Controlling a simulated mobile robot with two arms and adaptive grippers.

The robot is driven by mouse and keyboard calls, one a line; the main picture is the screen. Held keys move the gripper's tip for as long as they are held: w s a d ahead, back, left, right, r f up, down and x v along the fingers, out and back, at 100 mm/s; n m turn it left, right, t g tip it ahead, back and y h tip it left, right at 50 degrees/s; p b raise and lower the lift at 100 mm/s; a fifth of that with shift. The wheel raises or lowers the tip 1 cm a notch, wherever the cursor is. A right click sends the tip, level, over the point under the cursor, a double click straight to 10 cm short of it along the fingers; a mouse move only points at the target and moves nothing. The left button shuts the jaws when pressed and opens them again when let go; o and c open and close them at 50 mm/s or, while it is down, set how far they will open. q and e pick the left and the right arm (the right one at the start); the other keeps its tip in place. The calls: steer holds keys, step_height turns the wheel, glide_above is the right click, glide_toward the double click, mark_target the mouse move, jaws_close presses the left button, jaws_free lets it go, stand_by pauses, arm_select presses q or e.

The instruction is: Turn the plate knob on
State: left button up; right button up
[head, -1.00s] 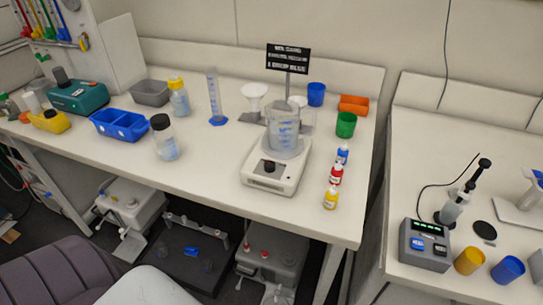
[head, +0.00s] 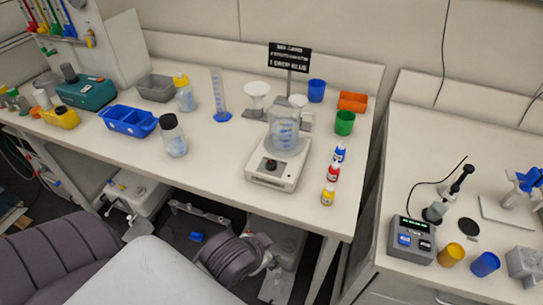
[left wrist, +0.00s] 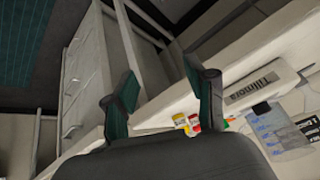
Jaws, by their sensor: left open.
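The white plate (head: 273,178) stands on the left bench near its front edge. A clear beaker (head: 284,128) sits on top of the plate. In the left wrist view, the two fingers of my left gripper (left wrist: 162,95) are spread, with nothing between them. In the head view, part of my arm shows low in front of the bench, below the plate. My right gripper is not in view.
Dropper bottles (head: 333,173) stand right of the plate. A dark-capped bottle (head: 173,137) and blue tray (head: 128,122) are to the left. A sign (head: 289,59) rises behind. The bench between capped bottle and plate is clear.

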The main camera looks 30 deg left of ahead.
arm_select(q)
steer(key=w+d+r+m+t+h, duration=0.25)
steer(key=w+r+m+t, duration=0.3)
steer(key=w+r, duration=0.45)
steer(key=w+d+r+m+t+h, duration=0.1)
steer(key=w+d+r+m+t, duration=0.2)
steer(key=w+r+m+t, duration=0.5)
steer(key=d+r+m+g+h, duration=0.6)
steer(key=d+m+h, duration=0.15)
steer(key=m, duration=0.45)
steer(key=d+r+m+g+h, duration=0.6)
steer(key=m+h, duration=0.3)
steer(key=m, duration=0.3)
steer(key=m+g+y, duration=0.8)
steer(key=m+y, duration=0.3)
steer(key=y, duration=0.9)
glide_above(272, 163)
step_height(272, 163, down, 10)
steer(key=shift+n, duration=0.25)
step_height(272, 163, down, 14)
steer(key=p, duration=0.4)
steer(key=shift+a+r, duration=0.1)
steer(key=shift+r, duration=0.15)
